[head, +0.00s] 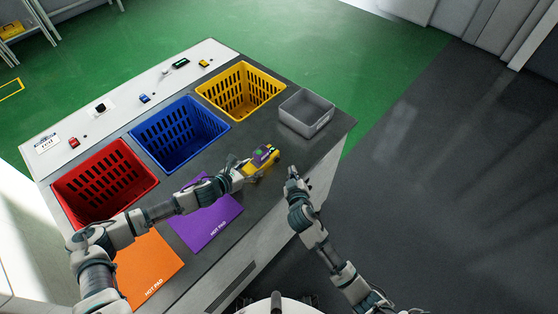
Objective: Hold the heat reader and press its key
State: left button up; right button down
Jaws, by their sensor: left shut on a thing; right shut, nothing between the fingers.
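The heat reader (265,154) is a yellow hand-held device with a dark, purple and green face. It is over the grey counter, right of the purple hot pad. My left gripper (245,171) is shut on the heat reader from its left end. My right gripper (292,174) is shut and empty, a little to the right of the reader and apart from it. The reader's key is too small to tell apart in the head view.
Red (68,207), blue (142,139) and yellow (207,94) baskets line the counter's back. A grey bin (318,127) stands at the right end. Purple (208,229) and orange (145,279) hot pads lie in front. A white panel (125,91) with small buttons runs behind.

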pick_arm(q)
jog(key=shift+s+f, duration=0.1)
jog(key=shift+f, duration=0.15)
pick_arm(e)
jog(key=shift+s+d, duration=0.65)
jog(key=shift+d, duration=0.1)
pick_arm(q)
jog(key=o, duration=1.4)
jog(key=shift+c, duration=0.2)
jog(key=shift+r, duration=0.1)
